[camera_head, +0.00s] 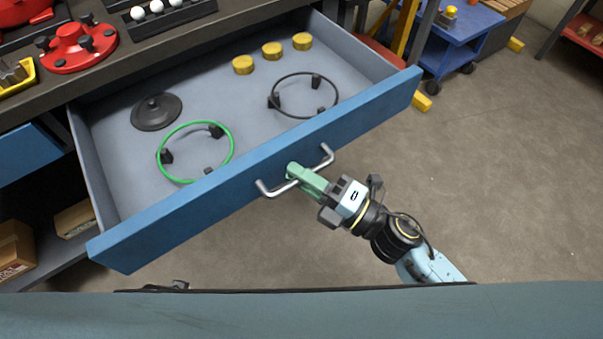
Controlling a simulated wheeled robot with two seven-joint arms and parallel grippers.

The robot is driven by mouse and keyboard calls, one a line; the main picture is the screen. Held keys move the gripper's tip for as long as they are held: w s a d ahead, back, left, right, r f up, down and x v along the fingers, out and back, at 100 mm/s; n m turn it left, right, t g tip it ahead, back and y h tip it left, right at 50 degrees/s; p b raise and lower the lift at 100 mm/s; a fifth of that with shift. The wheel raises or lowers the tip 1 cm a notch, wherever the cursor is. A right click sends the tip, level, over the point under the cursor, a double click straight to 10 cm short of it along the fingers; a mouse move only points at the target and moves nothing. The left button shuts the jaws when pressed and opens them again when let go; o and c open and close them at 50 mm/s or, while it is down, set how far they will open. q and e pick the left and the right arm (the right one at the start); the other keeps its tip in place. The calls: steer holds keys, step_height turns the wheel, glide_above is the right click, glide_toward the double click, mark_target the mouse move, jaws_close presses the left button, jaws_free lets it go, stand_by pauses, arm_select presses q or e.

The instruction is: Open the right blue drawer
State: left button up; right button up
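The right blue drawer (235,194) stands pulled far out from under the dark worktop, its grey inside in view. A silver bar handle (274,190) is fixed to its front. My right gripper (296,173) is at the middle of the handle, its green fingers closed around the bar. The fingertips partly hide the middle of the bar. My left gripper is not visible; only a small dark part shows at the lower edge, and I cannot tell what it is.
The drawer holds a green ring (233,151), a dark ring (337,88), a dark disc (156,112) and yellow cylinders (272,50). Another blue drawer (28,155) is at the left. A blue cart (455,40) stands at the back right. The floor (490,170) at right is clear.

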steer(key=v, duration=1.3)
steer(key=shift+d, duration=0.15)
steer(key=shift+s, duration=0.15)
